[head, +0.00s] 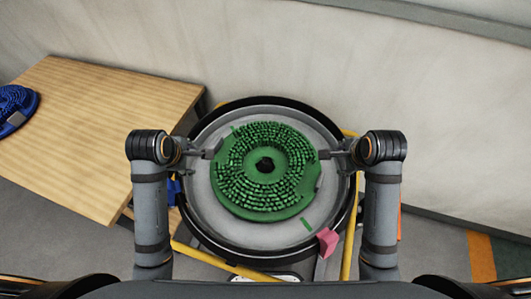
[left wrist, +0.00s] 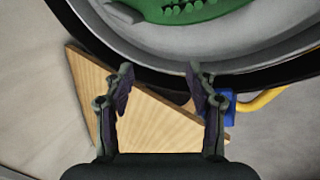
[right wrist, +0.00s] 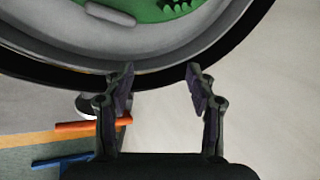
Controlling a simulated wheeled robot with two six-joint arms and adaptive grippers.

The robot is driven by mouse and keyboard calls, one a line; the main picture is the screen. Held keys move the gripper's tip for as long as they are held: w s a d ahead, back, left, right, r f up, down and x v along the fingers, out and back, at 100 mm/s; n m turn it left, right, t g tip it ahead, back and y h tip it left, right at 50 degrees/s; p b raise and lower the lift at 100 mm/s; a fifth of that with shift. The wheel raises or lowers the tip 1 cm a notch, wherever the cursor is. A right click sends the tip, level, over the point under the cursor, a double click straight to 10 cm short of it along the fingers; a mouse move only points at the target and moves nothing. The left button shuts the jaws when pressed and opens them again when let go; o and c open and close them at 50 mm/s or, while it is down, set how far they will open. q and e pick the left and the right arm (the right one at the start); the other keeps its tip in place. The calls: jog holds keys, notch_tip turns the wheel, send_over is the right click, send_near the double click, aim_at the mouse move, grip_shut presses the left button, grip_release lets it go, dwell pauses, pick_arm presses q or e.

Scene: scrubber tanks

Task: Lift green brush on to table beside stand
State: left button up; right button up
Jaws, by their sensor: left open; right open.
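The green brush (head: 240,190) is a round disc with green bristles and a dark centre hole. It lies in the round grey basin of the stand (head: 230,225), bristles facing up. My left gripper (head: 214,150) is at the brush's left side, above the basin rim. It is open and empty in the left wrist view (left wrist: 160,75), with the brush edge (left wrist: 185,10) ahead of it. My right gripper (head: 325,154) is at the brush's right side. It is open and empty in the right wrist view (right wrist: 160,75). The wooden table (head: 90,125) stands to the left.
A blue brush (head: 14,108) lies at the table's far left; the rest of the tabletop is clear. A pink block (head: 328,241) is at the stand's front right rim. Yellow bars (head: 205,255) surround the stand. A wall (head: 420,110) rises behind.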

pick_arm(q)
jog(key=x, duration=1.2)
jog(key=shift+s+f, duration=0.2)
jog(key=shift+f, duration=0.2)
pick_arm(e)
jog(key=x, duration=1.2)
jog(key=shift+s+f, duration=0.2)
jog(key=shift+f, duration=0.2)
pick_arm(q)
jog(key=shift+w+d+f, duration=0.15)
jog(key=shift+d+f, duration=0.05)
jog(key=shift+f, duration=0.05)
pick_arm(e)
jog(key=shift+w+a+f, duration=0.15)
jog(key=shift+a+f, duration=0.1)
pick_arm(q)
jog(key=shift+d, duration=0.35)
pick_arm(e)
jog(key=shift+a, duration=0.35)
pick_arm(q)
jog(key=shift+d+r, duration=0.15)
pick_arm(e)
jog(key=shift+a+r, duration=0.15)
